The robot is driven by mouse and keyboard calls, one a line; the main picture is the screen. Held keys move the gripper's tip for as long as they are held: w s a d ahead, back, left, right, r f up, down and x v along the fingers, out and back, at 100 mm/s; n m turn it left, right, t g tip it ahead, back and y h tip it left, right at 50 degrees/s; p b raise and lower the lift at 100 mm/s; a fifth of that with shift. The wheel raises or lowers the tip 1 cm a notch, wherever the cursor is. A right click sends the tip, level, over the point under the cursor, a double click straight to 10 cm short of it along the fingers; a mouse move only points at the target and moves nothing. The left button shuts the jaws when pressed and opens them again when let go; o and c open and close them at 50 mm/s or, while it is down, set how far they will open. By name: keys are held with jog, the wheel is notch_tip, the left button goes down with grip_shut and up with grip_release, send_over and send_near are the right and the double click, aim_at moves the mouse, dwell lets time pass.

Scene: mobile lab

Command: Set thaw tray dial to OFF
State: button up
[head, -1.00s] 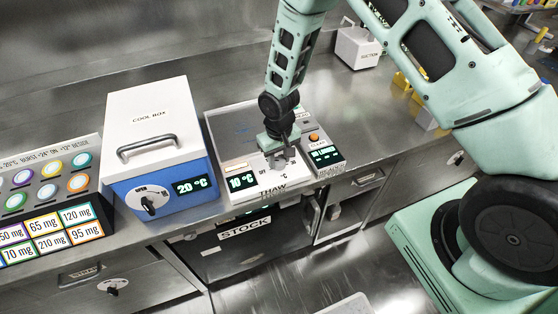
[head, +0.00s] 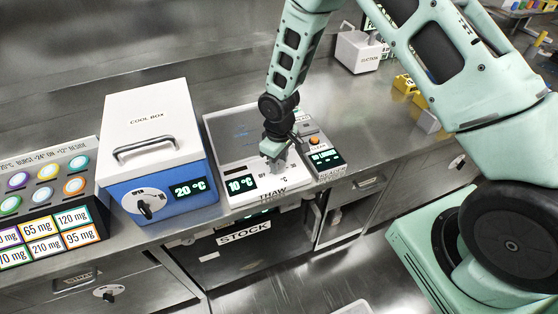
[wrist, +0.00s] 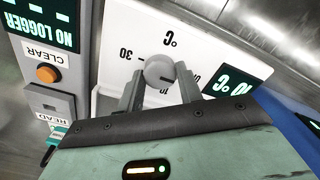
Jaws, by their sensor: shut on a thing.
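The thaw tray (head: 230,126) is a white unit on the steel counter with a 10 °C display (head: 241,184) on its front panel. In the wrist view its dial (wrist: 159,71) is a round grey knob with a dark pointer line, and numbers and °C marks show around it. My gripper (head: 275,163) reaches down to the front panel. In the wrist view my gripper (wrist: 160,92) has its two fingers on either side of the dial, shut on it. In the head view the gripper hides the dial, and the OFF mark is only partly readable.
The blue and white cool box (head: 152,150), showing 20 °C, stands close to the left. A reader unit (head: 321,152) with an orange button stands against the tray's right side. A rack of coloured vials (head: 45,200) is at far left. A steel drawer front (head: 358,190) lies below the counter.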

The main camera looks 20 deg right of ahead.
jog(key=o, duration=1)
jog(key=shift+r, duration=0.1)
notch_tip(320, 180, up, 17)
jog(key=b, duration=0.2)
jog(key=shift+r+b, duration=0.15)
jog(key=shift+b, duration=0.15)
jog(key=shift+n+y, duration=0.3)
jog(key=shift+n, duration=0.1)
jog(key=s+a+r, duration=0.2)
jog(key=s, duration=0.7)
jog(key=s+a+r, duration=0.2)
jog(key=s, duration=0.7)
jog(key=s+a+r, duration=0.2)
jog(key=s+r, duration=0.1)
jog(key=s, duration=0.5)
jog(key=shift+s+a, duration=0.15)
jog(key=shift+s, duration=0.25)
